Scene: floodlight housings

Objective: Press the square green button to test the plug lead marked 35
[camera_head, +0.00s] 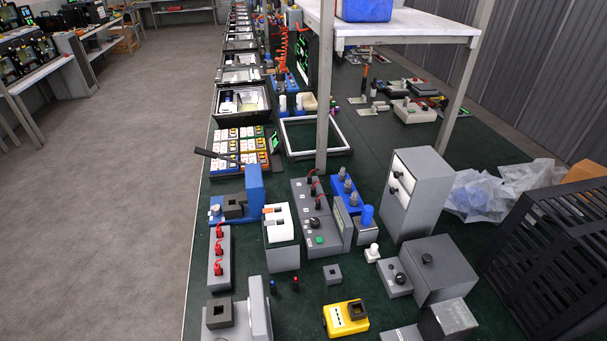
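A small square green button (319,240) shows on the front end of a grey test panel (299,207) on the green bench. A round black knob (314,222) sits just behind the button. Several red-and-black plug leads (312,181) stand on the panel's back part. Another grey strip (217,275) to the left carries red plugs (218,250). The markings are too small to read, so I cannot tell which lead is marked 35. My gripper is not in view.
A blue-based device (345,197) and a tilted grey display box (342,227) stand right of the panel. A white-topped grey block (280,258) is on its left. A shelf post (324,90) rises behind it. A yellow box (346,318) lies in front.

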